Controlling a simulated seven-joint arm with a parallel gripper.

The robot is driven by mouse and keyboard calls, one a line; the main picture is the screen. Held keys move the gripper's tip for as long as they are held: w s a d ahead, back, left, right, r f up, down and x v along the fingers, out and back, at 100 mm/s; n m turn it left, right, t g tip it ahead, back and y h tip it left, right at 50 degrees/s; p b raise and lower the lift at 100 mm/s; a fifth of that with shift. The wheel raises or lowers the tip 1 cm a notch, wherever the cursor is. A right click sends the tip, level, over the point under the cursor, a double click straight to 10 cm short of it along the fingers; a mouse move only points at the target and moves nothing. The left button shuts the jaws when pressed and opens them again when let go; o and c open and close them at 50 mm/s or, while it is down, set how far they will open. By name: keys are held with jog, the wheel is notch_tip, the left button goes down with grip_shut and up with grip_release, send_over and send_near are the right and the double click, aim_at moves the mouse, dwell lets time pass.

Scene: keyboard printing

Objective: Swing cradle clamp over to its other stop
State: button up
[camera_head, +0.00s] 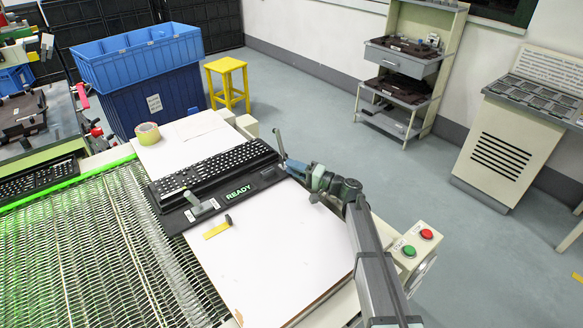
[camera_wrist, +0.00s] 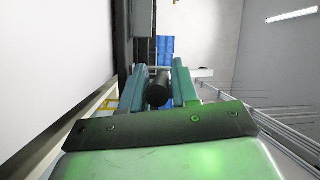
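The black cradle (camera_head: 238,192) holds a black keyboard (camera_head: 215,167) on the white table; its front panel reads READY. A grey-green lever (camera_head: 278,143), which looks like the clamp, stands up at the cradle's right end. A shorter grey lever (camera_head: 193,200) stands at the cradle's front left. My gripper (camera_head: 291,166) is at the right end of the cradle, close to the taller lever's base. In the wrist view a dark round handle end (camera_wrist: 158,88) sits between the two teal fingers of my gripper (camera_wrist: 159,85). The fingers are apart; whether they press on it is unclear.
A yellow-and-black piece (camera_head: 217,228) lies in front of the cradle, and a tape roll (camera_head: 147,133) behind it. A mesh conveyor (camera_head: 100,250) runs along the left. A button box (camera_head: 412,247) stands at the right. The front white tabletop (camera_head: 270,260) is mostly clear.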

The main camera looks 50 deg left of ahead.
jog(key=shift+s+a, duration=0.2)
jog(key=shift+a, duration=0.25)
jog(key=shift+c, duration=0.3)
grip_shut()
